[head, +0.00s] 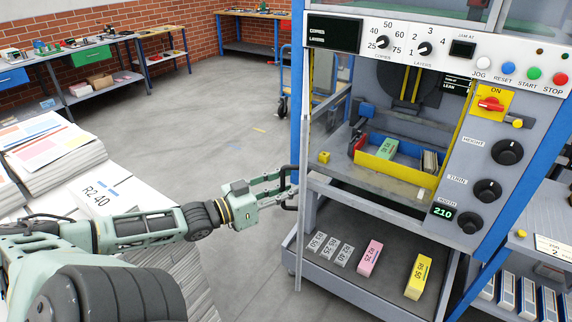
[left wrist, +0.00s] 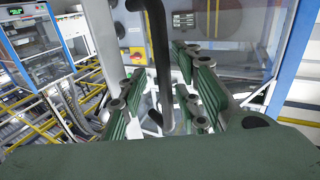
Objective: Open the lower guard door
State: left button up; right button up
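The lower guard door (head: 301,245) shows in the head view as a thin grey frame, seen almost edge-on at the machine's left side. It appears swung outward, with the machine's lower front uncovered. Its black bar handle (head: 291,207) sticks out to the left. My left gripper (head: 284,184) is at this handle with its fingers spread. In the left wrist view, the handle (left wrist: 157,60) stands upright between the open fingers of my left gripper (left wrist: 165,95), with gaps beside it. I cannot tell whether any finger touches it. My right gripper is out of view.
The machine's control panel (head: 490,150) has knobs and coloured buttons. A yellow-edged tray (head: 396,175) sits inside, above a lower shelf (head: 350,275) with pink and yellow blocks. Paper stacks (head: 50,150) stand at the left. Grey floor (head: 215,110) is clear behind my arm.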

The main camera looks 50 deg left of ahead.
pick_arm(q)
jog(key=v, duration=0.7)
jog(key=shift+s, duration=0.25)
